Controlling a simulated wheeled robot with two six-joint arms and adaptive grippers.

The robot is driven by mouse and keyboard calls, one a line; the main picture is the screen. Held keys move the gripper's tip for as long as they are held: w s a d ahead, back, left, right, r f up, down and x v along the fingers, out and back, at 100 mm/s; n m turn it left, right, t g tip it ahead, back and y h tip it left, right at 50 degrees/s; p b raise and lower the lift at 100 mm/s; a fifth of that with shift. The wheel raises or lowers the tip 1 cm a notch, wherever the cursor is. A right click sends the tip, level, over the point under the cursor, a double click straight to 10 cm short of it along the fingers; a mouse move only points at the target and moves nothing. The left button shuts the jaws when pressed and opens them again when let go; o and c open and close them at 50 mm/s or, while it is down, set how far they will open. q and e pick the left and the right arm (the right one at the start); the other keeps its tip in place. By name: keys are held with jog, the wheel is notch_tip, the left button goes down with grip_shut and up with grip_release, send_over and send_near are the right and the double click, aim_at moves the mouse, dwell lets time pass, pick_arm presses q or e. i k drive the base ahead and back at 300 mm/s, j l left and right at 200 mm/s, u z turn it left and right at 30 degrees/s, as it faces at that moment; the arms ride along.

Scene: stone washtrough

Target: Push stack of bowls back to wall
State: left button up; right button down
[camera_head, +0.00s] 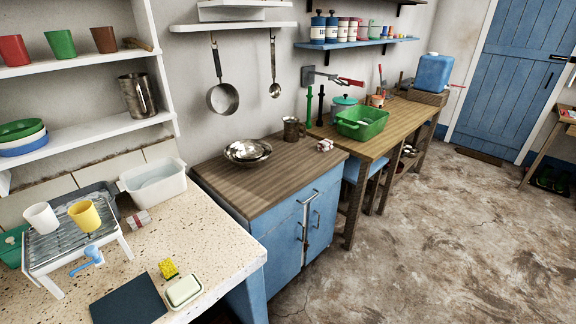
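A stack of shiny metal bowls (247,152) sits on the wooden top of a blue cabinet (228,194), in the middle of the view. The stack is a little in front of the pale wall (253,92), nearer the cabinet's left side. The upper bowl looks slightly tilted; I cannot tell how many bowls there are. Another stack of green, white and blue bowls (22,148) stands on the lower white shelf at the left. Neither of my grippers is in view.
A pan (222,98) and ladle (274,88) hang above. A white basin (155,182) is on the speckled counter at left. The cabinet's front top is clear.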

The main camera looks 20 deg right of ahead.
aim_at(227, 152)
jog(key=i+l+u, duration=0.2)
jog(key=l+u, duration=0.15)
jog(key=l, duration=0.4)
jog(key=i+l+u, duration=0.15)
jog(key=l+u, duration=0.2)
jog(key=l, duration=0.45)
jog(key=l+u, duration=0.35)
jog(key=l, duration=0.45)
